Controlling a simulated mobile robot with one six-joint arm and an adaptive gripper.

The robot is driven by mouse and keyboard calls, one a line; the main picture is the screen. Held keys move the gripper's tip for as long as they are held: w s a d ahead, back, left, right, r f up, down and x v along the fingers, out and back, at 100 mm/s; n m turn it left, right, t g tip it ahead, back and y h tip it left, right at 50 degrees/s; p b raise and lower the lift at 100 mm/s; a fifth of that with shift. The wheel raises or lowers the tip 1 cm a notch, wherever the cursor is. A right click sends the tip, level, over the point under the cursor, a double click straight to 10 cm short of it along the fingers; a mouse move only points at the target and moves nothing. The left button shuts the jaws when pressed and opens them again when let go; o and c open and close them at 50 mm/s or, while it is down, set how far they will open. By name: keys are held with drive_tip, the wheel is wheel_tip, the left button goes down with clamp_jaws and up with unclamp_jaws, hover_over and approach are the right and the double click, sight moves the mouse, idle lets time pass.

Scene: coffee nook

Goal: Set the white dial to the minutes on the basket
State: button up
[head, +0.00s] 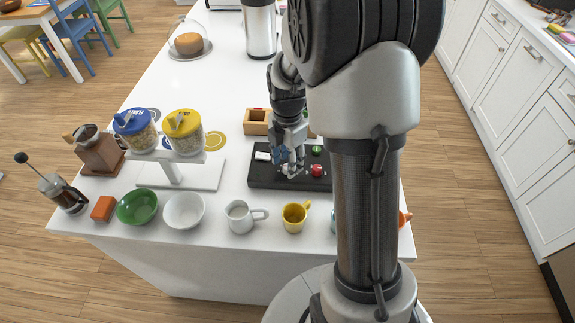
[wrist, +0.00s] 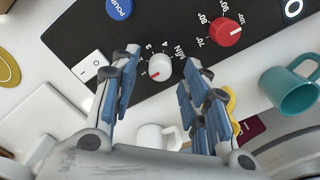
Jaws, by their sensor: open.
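The white dial (wrist: 163,67) sits on the black control panel (wrist: 150,28) in the wrist view. Its red mark points toward the lower left; digits and "MIN" are printed around it. My gripper (wrist: 162,58) is open, with its fingertips on either side of the dial in the picture; I cannot tell whether they touch it. In the head view my gripper (head: 290,168) is low over the panel (head: 262,180) and hides the dial. I cannot make out a basket with a readable minutes number in either view.
A red temperature dial (wrist: 226,31), a blue POUR button (wrist: 119,8) and a white switch (wrist: 92,66) are nearby on the panel. A white mug (head: 239,217) and yellow mug (head: 294,217) stand in front. A wooden box (head: 257,122) is behind.

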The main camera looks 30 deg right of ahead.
drive_tip(key=shift+f, duration=0.6)
drive_tip(key=shift+c, duration=0.6)
clamp_jaws()
